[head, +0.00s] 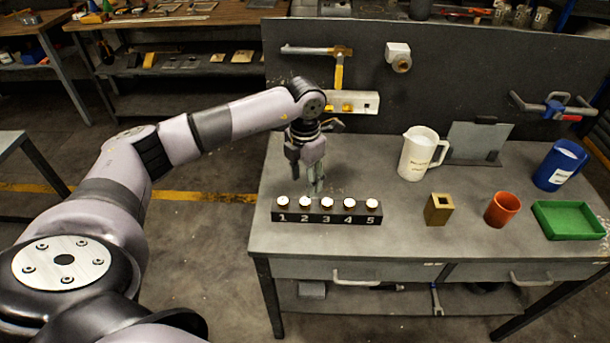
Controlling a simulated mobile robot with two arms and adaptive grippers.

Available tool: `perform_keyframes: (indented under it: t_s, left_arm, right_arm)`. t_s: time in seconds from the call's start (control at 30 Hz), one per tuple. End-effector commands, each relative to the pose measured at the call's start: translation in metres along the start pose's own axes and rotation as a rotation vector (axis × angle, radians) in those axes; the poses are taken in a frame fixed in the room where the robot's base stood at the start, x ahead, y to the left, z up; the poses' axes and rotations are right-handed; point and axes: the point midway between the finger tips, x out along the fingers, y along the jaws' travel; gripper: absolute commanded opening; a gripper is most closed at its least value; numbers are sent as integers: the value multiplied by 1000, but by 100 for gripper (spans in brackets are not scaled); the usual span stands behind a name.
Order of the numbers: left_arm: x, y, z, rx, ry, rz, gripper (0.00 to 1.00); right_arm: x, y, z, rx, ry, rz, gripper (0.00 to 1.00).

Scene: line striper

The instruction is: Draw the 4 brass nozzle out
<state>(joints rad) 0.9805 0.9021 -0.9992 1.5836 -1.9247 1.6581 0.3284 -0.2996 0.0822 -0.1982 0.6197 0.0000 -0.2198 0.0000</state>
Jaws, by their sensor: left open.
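A dark block (326,217) numbered 1 to 5 stands at the left front of the grey workbench. A round, pale-topped nozzle sits in it above each number; the 4 nozzle (349,203) is second from the right, and its body is hidden in the block. My left gripper (316,186) hangs fingers down above or just behind the block, near numbers 2 and 3, left of the 4 nozzle. It is open with nothing seen between its fingers. Its exact height above the bench is hard to tell. My right gripper is not in view.
A white jug (418,153), a brass square holder (438,209), an orange cup (502,209), a green tray (569,220) and a blue jug (560,165) stand to the right. A back panel (450,75) with hung tools rises behind. The bench between block and brass holder is clear.

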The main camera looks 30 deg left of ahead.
Motion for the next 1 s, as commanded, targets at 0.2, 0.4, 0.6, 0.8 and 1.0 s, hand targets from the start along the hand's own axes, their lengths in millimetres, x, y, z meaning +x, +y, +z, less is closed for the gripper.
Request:
perform_keyframes:
  t_s: [0.2,0.4,0.6,0.8,1.0]
  left_arm:
    - [31,-1,0,1,1,-1,45]
    - [56,-1,0,1,0,-1,45]
    - [74,-1,0,2,0,-1,45]
    - [78,-1,0,2,0,-1,45]
    - [77,-1,0,2,0,-1,45]
  right_arm:
    - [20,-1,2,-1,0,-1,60]
    - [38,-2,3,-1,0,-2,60]
    - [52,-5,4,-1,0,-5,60]
    - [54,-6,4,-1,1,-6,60]
    - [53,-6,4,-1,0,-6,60]
